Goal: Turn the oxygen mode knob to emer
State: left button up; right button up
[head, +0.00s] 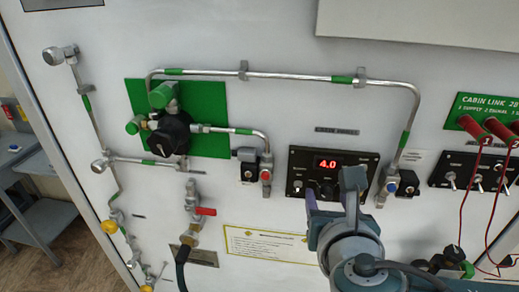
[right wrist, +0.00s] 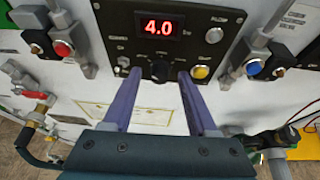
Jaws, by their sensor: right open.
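A black control panel (head: 298,165) with a red display reading 4.0 is on the white wall. In the right wrist view the panel (right wrist: 200,42) shows a dark round knob (right wrist: 160,70) low in its middle, with labels around it too small to read. My right gripper (right wrist: 158,82) is open, its two purple fingers pointing at the panel on either side of the knob in that view. I cannot tell whether they touch it. In the head view my right gripper (head: 328,198) and wrist cover the panel's lower right, hiding the knob. My left gripper is not in view.
A red-button box (head: 265,174) is left of the panel and a blue-button box (head: 391,187) right of it. A red-handled valve (head: 204,211) with a hose is lower left. Metal pipes (head: 290,75) run above. Red cables (head: 490,195) hang at right.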

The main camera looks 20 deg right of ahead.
grip_shut()
dwell(0.3)
